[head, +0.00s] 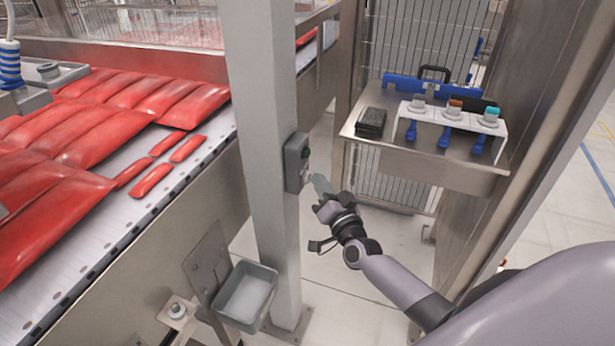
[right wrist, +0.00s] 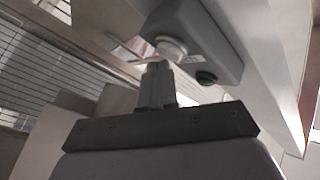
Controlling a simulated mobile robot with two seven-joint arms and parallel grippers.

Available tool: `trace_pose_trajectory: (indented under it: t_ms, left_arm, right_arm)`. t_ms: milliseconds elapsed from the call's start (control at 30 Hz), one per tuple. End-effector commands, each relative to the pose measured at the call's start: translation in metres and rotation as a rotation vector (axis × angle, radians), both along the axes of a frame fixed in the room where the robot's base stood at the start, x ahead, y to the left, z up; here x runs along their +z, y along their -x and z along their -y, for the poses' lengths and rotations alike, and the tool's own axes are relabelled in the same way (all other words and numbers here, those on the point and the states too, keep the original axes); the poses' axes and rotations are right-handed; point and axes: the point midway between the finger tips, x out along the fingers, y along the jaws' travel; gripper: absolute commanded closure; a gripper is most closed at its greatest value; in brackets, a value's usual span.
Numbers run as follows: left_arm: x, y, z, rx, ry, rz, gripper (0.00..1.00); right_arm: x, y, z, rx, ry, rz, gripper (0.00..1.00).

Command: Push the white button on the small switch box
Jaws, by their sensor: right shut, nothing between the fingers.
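The small switch box (head: 295,163) is grey and fixed to the side of the light grey post in the head view. My right gripper (head: 318,182) is shut and empty, just right of the box in the head view. In the right wrist view its fingertips (right wrist: 158,68) are right at the white button; I cannot tell whether they touch it. The white button is hard to make out in the head view. My left gripper is not in view.
The grey post (head: 265,100) stands beside a conveyor (head: 110,220) with several red packs. A grey bin (head: 246,297) hangs low by the post. A metal shelf (head: 430,165) with blue-handled tools and a black box (head: 370,122) is at the right. Floor shows between post and shelf.

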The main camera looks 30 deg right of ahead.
Motion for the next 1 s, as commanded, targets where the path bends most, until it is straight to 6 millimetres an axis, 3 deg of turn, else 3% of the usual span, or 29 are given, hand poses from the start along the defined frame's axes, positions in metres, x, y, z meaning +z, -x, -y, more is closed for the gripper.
trace_pose_trajectory:
  t_ms: [300, 1000]
  left_arm:
    - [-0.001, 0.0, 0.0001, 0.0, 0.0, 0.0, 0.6]
    - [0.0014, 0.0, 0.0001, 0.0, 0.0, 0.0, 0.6]
  right_arm:
    - [0.0006, -0.0069, -0.0057, 0.001, 0.0, 0.001, 1.0]
    - [0.0004, -0.0012, -0.0014, 0.001, -0.001, 0.001, 1.0]
